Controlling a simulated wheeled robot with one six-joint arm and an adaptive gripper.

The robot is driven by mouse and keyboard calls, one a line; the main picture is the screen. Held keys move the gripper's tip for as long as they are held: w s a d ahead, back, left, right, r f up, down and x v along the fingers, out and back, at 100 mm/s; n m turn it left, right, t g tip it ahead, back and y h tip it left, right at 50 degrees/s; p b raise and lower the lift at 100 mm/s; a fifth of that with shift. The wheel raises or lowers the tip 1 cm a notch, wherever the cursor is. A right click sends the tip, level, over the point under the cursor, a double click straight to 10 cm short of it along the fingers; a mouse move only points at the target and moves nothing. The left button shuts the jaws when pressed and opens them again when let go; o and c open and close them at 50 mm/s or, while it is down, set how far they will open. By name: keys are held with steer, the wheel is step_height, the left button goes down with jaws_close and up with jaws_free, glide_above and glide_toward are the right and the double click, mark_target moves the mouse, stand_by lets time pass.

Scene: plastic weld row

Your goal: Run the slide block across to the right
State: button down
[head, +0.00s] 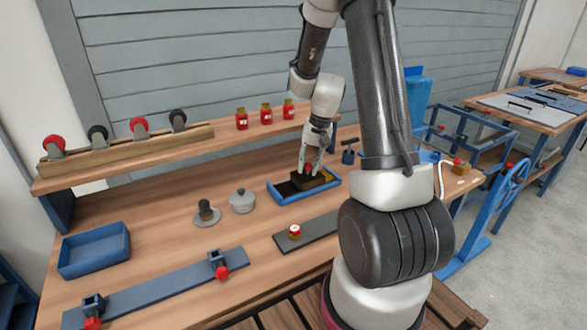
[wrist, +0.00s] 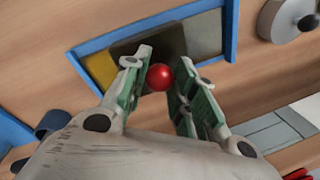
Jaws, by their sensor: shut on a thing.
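The slide block is a dark block (head: 313,181) with a round red knob, sitting in a shallow blue-rimmed tray (head: 286,201) on the bench. In the wrist view the block (wrist: 165,43) lies between a yellow patch of the tray floor (wrist: 97,66) and a grey patch (wrist: 203,33). The fingers partly hide the block.
A grey lidded pot (head: 242,202) and a dark knobbed piece (head: 207,213) stand left of the tray. A dark plate (head: 318,231) with a small red jar (head: 294,232) lies in front. Red jars (head: 266,114) stand on the shelf behind. A blue bin (head: 94,252) is at far left.

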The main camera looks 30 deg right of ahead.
steer(key=d, duration=0.4)
steer(key=shift+d, duration=0.25)
steer(key=c, duration=1.1)
jaws_free()
steer(key=shift+d, duration=0.15)
steer(key=shift+c, duration=0.2)
step_height(320, 180, up, 12)
steer(key=s+d, duration=0.1)
steer(key=d, duration=0.1)
steer(key=shift+s, duration=0.15)
steer(key=shift+a+f, duration=0.1)
